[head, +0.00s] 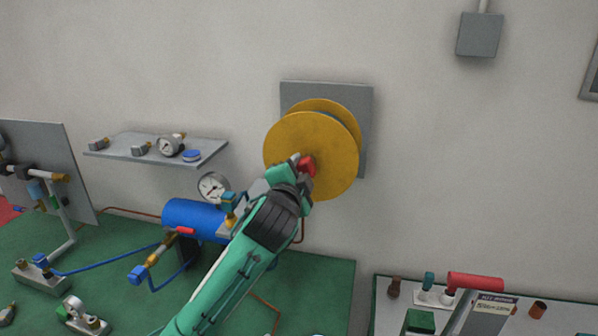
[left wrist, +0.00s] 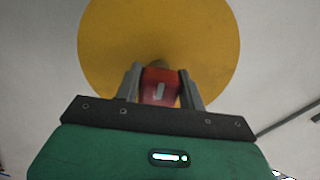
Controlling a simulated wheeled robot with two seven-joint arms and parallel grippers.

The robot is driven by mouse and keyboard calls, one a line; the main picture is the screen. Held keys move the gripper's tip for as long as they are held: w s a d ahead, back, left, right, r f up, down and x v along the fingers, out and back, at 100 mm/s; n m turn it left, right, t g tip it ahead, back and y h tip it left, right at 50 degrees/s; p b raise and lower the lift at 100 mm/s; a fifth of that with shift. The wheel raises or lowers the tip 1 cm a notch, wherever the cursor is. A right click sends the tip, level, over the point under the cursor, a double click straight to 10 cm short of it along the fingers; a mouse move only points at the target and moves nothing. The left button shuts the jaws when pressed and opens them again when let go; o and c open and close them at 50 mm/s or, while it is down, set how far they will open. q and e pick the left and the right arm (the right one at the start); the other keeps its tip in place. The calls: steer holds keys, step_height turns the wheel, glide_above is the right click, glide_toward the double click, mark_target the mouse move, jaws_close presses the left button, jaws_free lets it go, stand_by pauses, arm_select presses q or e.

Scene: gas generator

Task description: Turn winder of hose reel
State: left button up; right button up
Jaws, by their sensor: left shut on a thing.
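The hose reel is a yellow disc drum (head: 290,135) on a grey plate (head: 365,110) fixed to the wall, in the middle of the head view. Its yellow face also fills the top of the left wrist view (left wrist: 110,45). The red winder knob (head: 308,165) stands out near the middle of the disc. My left gripper (left wrist: 160,88) has its two fingers on either side of the red winder knob (left wrist: 160,80) and is shut on it. In the head view my left gripper (head: 300,172) partly covers the knob and the lower disc. My right gripper is not seen.
A shelf with gauges (head: 150,150) is on the wall to the left. A blue tank (head: 190,214) with a gauge stands on the green table (head: 325,275) below. A second table with a red cylinder (head: 475,282) is at the lower right.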

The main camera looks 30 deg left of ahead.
arm_select(q)
steer(key=n, duration=0.5)
steer(key=shift+d+f, duration=0.2)
steer(key=shift+f, duration=0.05)
steer(key=shift+w+d+n+p, duration=0.15)
steer(key=shift+n+p, duration=0.2)
steer(key=shift+n, duration=2.15)
steer(key=o, duration=1)
steer(key=shift+p+v, duration=5.15)
steer(key=shift+v, duration=1.75)
